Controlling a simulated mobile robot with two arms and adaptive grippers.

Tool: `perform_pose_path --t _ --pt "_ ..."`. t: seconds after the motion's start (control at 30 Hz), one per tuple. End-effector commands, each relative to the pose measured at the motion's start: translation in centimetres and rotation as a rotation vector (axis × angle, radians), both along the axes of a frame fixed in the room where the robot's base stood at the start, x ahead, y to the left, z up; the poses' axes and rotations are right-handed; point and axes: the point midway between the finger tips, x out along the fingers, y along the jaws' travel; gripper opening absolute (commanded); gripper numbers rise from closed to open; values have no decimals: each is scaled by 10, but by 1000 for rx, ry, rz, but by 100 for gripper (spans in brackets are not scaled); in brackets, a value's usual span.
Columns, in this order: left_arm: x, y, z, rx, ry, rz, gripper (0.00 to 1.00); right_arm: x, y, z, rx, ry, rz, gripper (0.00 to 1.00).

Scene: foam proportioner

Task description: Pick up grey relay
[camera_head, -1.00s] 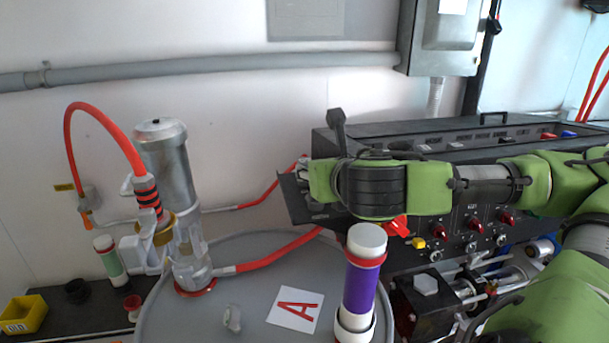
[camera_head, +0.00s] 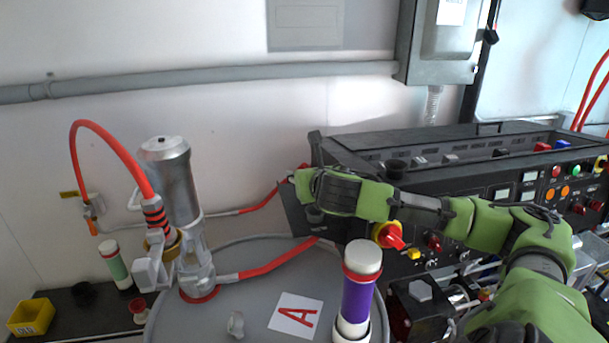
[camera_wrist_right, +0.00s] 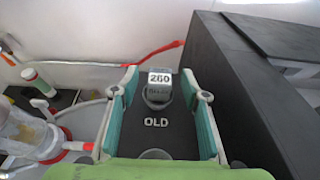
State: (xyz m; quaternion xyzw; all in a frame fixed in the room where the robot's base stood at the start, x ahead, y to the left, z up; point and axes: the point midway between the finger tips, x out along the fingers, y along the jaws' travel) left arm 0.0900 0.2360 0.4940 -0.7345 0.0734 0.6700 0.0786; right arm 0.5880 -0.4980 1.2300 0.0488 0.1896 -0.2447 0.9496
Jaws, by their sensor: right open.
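A small grey relay (camera_wrist_right: 159,84) with a white label reading 260 stands upright on a black holder (camera_wrist_right: 152,138) marked OLD in the right wrist view. My right gripper (camera_wrist_right: 159,77) is open, with its green-lined fingers on either side of the relay and gaps showing at both sides. In the head view my right gripper (camera_head: 301,186) is at the left end of the black console, and my green wrist hides most of the holder there. My left gripper is out of view.
The black console (camera_head: 460,195) rises close to the right of my right gripper. Its open top tray holds several small blocks, including a red one (camera_head: 541,147) and a blue one (camera_head: 562,145). A grey drum (camera_head: 255,263) with a purple cylinder (camera_head: 357,296) stands in front.

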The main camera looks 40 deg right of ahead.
Motion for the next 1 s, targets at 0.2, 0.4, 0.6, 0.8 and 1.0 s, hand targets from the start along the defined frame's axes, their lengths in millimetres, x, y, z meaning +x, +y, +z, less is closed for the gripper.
perform_pose_path --t 0.2,0.4,0.6,0.8,1.0 --pt "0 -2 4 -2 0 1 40 9 -4 -4 0 -1 1 42" --pt "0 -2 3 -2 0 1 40 9 -4 -5 -1 -1 1 31" --pt "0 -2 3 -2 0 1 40 9 -4 -5 0 -1 1 0" --pt "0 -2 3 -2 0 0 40 9 -4 -4 0 -1 1 0" --pt "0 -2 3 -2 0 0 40 9 -4 3 -2 -4 1 0"
